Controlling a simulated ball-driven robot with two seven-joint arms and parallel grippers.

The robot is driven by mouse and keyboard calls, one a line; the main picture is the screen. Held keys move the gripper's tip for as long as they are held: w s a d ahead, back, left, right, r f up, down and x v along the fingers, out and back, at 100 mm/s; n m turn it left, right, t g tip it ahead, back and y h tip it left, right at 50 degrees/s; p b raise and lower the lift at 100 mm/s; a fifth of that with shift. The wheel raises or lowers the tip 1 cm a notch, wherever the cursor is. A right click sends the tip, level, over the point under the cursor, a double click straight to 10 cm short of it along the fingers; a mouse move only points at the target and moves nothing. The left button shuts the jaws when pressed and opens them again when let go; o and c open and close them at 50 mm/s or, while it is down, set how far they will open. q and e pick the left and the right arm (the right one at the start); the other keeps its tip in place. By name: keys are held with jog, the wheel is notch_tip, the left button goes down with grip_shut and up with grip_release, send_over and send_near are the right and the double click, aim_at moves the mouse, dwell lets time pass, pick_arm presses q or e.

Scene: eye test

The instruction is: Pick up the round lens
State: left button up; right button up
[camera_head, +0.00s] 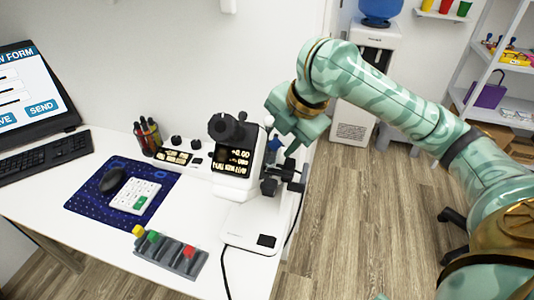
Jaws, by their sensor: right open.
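I cannot make out a round lens for certain; it may be hidden or too small to tell. The white eye-test device (238,187), with a black eyepiece head and a lit display, stands near the table's right edge. My right gripper (279,138) is open, just behind and right of the device, close to its black side parts (284,178). Its fingertips are partly hidden, and I cannot tell whether they touch anything. My left gripper is not in view.
The white table (75,220) holds a grey rack (170,256) with yellow, green and red pieces, a calculator (135,196), mouse (113,180), pen cup (147,137), keyboard (40,157) and monitor (32,90). A dark cable runs down the front. Wooden floor (370,215) lies open at right.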

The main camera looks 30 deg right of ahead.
grip_shut()
